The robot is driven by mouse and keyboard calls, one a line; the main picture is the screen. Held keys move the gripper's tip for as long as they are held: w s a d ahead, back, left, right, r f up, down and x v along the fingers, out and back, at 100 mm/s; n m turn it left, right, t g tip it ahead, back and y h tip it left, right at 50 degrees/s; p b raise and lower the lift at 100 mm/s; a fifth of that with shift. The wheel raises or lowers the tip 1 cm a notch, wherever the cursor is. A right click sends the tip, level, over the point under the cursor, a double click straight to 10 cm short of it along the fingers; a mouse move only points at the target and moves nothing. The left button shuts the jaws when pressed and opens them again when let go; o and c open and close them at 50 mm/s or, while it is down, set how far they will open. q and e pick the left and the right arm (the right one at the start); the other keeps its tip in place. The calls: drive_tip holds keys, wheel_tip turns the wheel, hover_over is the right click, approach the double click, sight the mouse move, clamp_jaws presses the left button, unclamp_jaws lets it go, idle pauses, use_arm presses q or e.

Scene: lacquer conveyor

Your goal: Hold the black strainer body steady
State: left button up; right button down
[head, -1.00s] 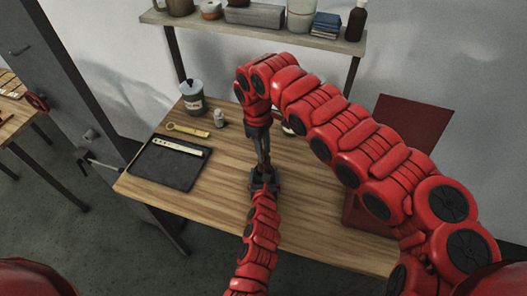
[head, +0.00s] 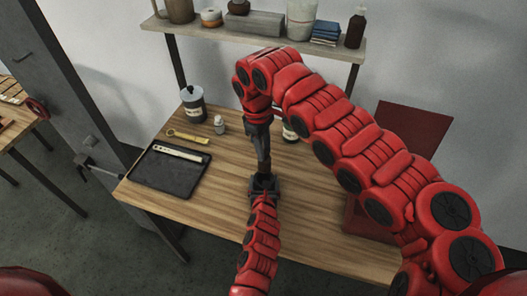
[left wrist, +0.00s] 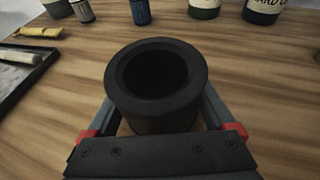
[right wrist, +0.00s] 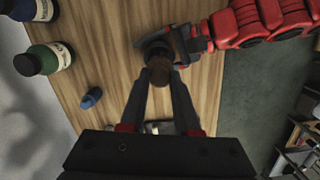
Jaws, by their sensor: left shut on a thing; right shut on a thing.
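The black strainer body (left wrist: 156,80) is a thick-walled dark cylinder with an open round mouth in the left wrist view. My left gripper (head: 263,182) is shut around its sides and holds it upright just over the table. The body also shows in the right wrist view (right wrist: 154,43). My right gripper (head: 263,168) is right above the left one and points down. In the right wrist view its fingertips close on a small dark brown piece (right wrist: 160,62) near the strainer body. I cannot tell whether the two touch.
A black tray (head: 150,182) with a pale bar lies at the left of the wooden table. A blue-topped bottle (right wrist: 91,97) and two labelled bottles are at the back.

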use_arm(q)
drive_tip(key=o, duration=1.4)
drive_tip(key=shift+f, duration=0.1)
drive_tip(key=v, duration=1)
drive_tip(key=shift+s+d, duration=0.1)
drive_tip(key=shift+s, duration=0.25)
drive_tip(key=shift+s+r, duration=0.5)
drive_tip(key=shift+s, duration=0.1)
